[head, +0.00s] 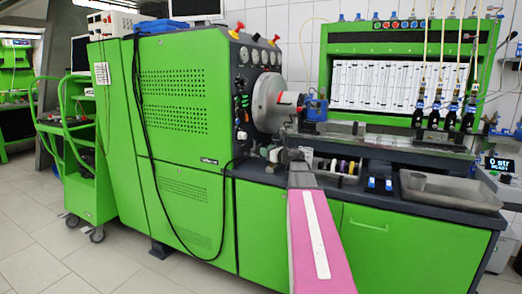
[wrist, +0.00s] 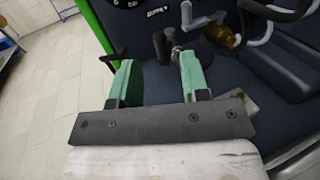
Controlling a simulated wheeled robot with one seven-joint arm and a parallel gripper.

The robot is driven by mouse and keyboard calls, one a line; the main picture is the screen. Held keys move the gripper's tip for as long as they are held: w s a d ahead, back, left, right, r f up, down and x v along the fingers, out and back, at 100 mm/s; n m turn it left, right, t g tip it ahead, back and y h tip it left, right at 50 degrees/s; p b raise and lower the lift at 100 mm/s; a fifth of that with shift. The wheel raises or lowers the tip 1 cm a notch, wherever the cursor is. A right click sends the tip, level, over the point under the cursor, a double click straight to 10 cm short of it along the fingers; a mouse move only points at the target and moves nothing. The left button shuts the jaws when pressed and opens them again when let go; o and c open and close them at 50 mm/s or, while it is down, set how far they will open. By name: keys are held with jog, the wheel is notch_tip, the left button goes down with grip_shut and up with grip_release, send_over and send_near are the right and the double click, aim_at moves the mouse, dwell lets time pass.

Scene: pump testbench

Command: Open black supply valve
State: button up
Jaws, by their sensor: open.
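In the wrist view, a black lever handle (wrist: 160,46) with a metal stem stands out from the dark panel, just below a white label that seems to read "SUPPLY" (wrist: 157,11). My gripper (wrist: 157,68) is open, with its two green fingers spread. The black handle shows between the fingertips, nearer the right finger, and I cannot tell whether either finger touches it. In the head view my gripper (head: 276,154) is small, at the panel's lower right. The valve cannot be made out there.
A brass fitting (wrist: 220,35) and grey hoses (wrist: 275,12) lie close to the right finger. In the head view, the green machine cabinet (head: 180,95) stands at the left and a grey tray (head: 450,190) at the right. Open tiled floor (wrist: 48,75) shows left of the panel.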

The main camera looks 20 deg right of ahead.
jog(key=shift+v, duration=1.45)
